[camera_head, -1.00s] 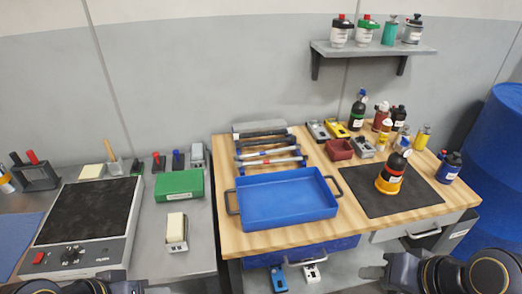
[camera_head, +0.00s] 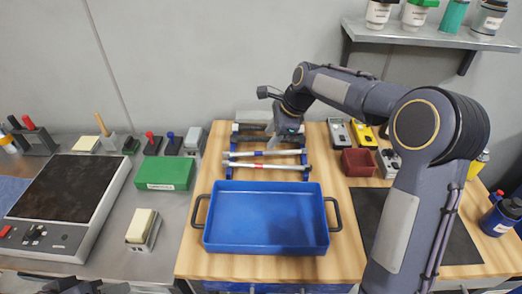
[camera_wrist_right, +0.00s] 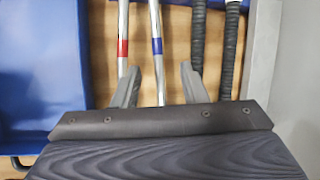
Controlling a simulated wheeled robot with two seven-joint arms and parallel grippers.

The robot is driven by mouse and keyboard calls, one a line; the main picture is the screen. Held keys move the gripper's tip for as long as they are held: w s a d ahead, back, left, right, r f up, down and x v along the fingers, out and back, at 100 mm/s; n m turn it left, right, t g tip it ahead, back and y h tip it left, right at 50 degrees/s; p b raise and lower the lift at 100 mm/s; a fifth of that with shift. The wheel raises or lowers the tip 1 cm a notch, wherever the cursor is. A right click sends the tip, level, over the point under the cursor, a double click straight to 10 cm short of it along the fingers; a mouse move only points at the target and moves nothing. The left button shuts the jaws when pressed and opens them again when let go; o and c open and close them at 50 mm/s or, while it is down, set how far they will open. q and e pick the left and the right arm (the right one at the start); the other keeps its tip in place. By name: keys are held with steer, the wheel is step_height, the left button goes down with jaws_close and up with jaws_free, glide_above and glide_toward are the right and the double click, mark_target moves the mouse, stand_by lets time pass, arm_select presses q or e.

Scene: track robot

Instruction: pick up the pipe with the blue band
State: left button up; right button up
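The pipe with the blue band (camera_head: 290,152) lies across a blue rack behind the blue tray. In the right wrist view the blue-banded pipe (camera_wrist_right: 156,45) runs between the two fingers of my right gripper (camera_wrist_right: 160,70), which is open. The pipe with the red band (camera_wrist_right: 123,47) is beside it, by the left finger; it is the nearer pipe (camera_head: 285,167) in the head view. My right gripper (camera_head: 272,141) is over the rack and partly hides the pipes behind. Only a dark part of my left gripper (camera_head: 72,288) shows at the bottom left edge.
Black-wrapped pipes (camera_wrist_right: 197,48) lie close to the right finger. The blue tray (camera_head: 325,215) stands in front of the rack. A dark red bin (camera_head: 358,163) and yellow and grey devices are to the right. A green box (camera_head: 165,173) sits left. A shelf (camera_head: 430,37) hangs above right.

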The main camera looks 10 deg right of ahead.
mark_target(264, 152)
steer(key=x, duration=0.6)
steer(key=shift+s+d+f, duration=0.15)
steer(key=shift+d+f, duration=0.1)
steer(key=shift+f, duration=0.2)
steer(key=shift+r, duration=0.1)
jaws_close()
